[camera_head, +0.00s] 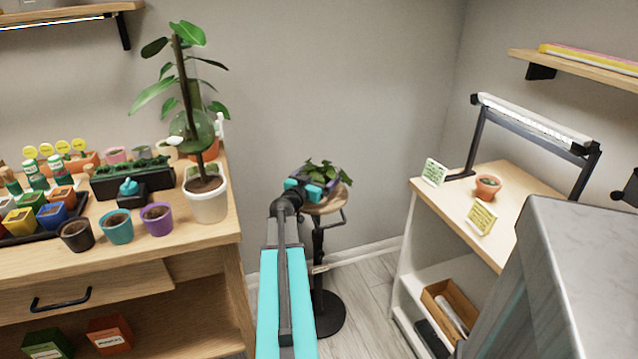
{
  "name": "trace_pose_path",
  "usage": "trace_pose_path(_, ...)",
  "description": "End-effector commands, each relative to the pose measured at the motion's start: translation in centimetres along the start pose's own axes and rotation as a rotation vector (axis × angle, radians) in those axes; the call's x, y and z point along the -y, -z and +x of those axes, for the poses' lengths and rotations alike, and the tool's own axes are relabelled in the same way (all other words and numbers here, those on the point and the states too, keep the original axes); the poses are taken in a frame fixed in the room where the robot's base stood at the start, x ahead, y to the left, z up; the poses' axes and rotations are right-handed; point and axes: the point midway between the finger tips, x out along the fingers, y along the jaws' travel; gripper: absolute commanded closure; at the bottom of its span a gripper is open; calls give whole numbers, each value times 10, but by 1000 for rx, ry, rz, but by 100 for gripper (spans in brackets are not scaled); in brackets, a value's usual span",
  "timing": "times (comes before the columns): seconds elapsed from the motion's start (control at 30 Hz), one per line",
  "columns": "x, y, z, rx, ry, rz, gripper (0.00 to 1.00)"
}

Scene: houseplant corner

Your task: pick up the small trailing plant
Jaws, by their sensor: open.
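A small trailing plant (325,173) with dark green leaves sits on a round wooden stool (332,205) against the wall, near the middle of the view. Its pot is mostly hidden behind my gripper (314,187), and only a little purple shows there. My arm reaches away from the camera toward the stool. The gripper is open, with its teal and dark parts in front of or beside the plant's pot. I cannot tell whether the fingers touch the pot.
A wooden bench (190,245) on the left holds several small pots, seed trays and a tall plant in a white pot (207,199). On the right, a white shelf unit (405,240) holds a terracotta pot (488,187) and a lamp frame. Floor shows around the stool.

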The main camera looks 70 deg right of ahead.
Motion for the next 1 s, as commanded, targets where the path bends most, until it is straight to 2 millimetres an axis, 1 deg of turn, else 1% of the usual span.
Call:
trace_pose_path(0.03, 0, 0, 5, 0, 0, -1, 9)
trace_pose_path(0.2, -1, 0, 11, 0, -1, -1, 9)
trace_pose_path(0.73, -2, 0, 11, 0, -2, 0, 9)
trace_pose_path(0.77, -2, 0, 11, 0, -2, 0, 12)
trace_pose_path(1.0, -2, 0, 11, 0, -2, 0, 53)
